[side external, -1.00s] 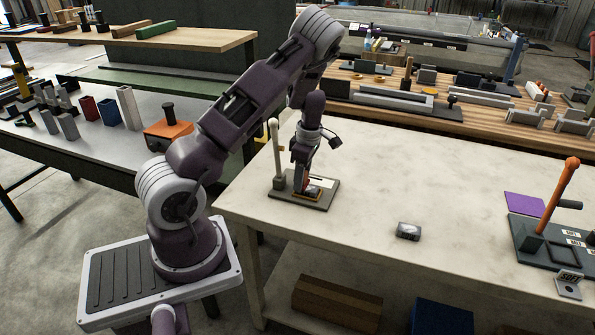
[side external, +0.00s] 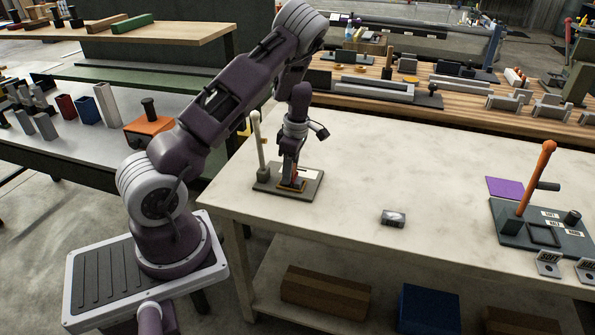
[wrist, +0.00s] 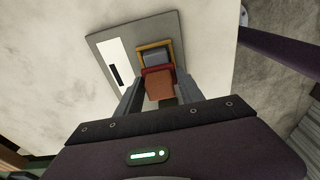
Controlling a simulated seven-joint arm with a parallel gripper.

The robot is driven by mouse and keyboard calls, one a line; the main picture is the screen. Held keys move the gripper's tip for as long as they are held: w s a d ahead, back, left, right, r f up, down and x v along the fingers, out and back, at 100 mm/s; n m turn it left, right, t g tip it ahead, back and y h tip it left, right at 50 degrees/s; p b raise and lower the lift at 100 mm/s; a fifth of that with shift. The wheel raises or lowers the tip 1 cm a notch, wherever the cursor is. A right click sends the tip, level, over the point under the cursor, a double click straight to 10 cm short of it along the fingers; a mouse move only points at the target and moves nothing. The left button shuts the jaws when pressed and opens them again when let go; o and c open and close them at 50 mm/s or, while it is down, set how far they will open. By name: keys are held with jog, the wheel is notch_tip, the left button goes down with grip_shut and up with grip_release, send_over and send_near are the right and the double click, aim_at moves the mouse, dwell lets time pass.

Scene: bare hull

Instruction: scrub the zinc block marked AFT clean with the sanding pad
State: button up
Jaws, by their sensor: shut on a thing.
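My gripper (wrist: 160,97) is shut on a brown sanding pad with a red upper part (wrist: 159,86); the pad also shows as a red sliver in the side view (side external: 295,173). A grey block (wrist: 155,58) sits in a yellow-orange frame on a grey plate (wrist: 100,40). The pad is over the near part of the block and hides it; I cannot tell whether they touch. I can read no AFT mark. A second, loose grey block with a pale top (side external: 393,217) lies on the table to the right of the plate.
A pale upright lever (side external: 258,145) stands at the plate's left edge, close to my gripper. On the right are a dark fixture with an orange lever (side external: 538,180) and a purple sheet (side external: 504,187). The tabletop (side external: 400,165) between is mostly clear.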

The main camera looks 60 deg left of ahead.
jog(key=shift+s+a+r, duration=0.1)
jog(key=shift+s+a, duration=0.9)
jog(key=shift+a, duration=0.05)
notch_tip(320, 180, up, 8)
dwell(0.5)
jog(key=shift+f, duration=3.9)
jog(key=shift+w+d+f, duration=0.15)
jog(key=shift+w+d, duration=0.05)
jog(key=shift+d, duration=0.05)
grip_shut()
jog(key=shift+w+d+f, duration=0.1)
jog(key=shift+w+d, duration=1.05)
jog(key=shift+s+a, duration=1.4)
notch_tip(320, 180, up, 8)
